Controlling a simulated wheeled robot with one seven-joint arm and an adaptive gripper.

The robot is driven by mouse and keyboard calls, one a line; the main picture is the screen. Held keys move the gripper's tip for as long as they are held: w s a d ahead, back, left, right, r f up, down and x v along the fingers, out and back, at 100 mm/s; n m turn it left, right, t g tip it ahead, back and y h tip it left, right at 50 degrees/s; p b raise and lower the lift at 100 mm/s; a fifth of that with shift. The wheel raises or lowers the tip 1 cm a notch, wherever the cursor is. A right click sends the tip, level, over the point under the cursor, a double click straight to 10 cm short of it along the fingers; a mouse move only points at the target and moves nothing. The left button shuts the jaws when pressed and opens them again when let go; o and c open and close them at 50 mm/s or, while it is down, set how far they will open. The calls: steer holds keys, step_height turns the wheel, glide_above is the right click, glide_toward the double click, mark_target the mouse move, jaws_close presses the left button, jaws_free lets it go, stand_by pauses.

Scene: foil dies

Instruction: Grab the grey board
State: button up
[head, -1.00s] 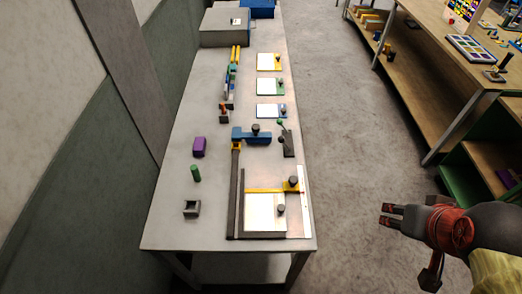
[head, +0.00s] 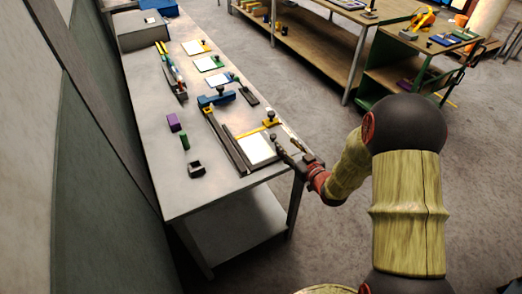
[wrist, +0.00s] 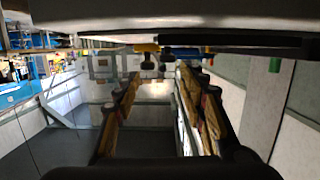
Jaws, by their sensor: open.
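The grey board (head: 257,149) lies flat at the near end of the metal table, inside a frame of dark rails and a yellow bar. Its face is mostly a white sheet, and a dark knob (head: 276,138) stands at its right side. My gripper (head: 284,151) is open at the right edge of the table, beside the board and close to the knob. The fingers partly cover the board's right edge, and I cannot tell whether they touch anything. In the wrist view, the open fingers (wrist: 160,95) have two dark knobs beyond them, near the table edge.
A yellow bar (head: 258,130) with its own knob crosses behind the board. Smaller boards lie behind. The table's front-left surface is clear.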

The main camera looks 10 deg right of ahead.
mark_target(274, 137)
steer(key=shift+s+a+f+y, duration=0.2)
steer(key=shift+a+f+y, duration=0.15)
steer(key=shift+f, duration=0.3)
steer(key=shift+w+a+t, duration=0.1)
steer(key=shift+w+t, duration=0.15)
steer(key=shift+t, duration=0.05)
steer(key=b+x, duration=0.1)
steer(key=x, duration=0.2)
steer(key=b+x, duration=0.1)
steer(key=x, duration=0.3)
steer(key=shift+w+a+r+b, duration=0.1)
steer(key=shift+a+r+b, duration=0.1)
steer(key=shift+b, duration=0.15)
steer(key=shift+c, duration=0.3)
jaws_close()
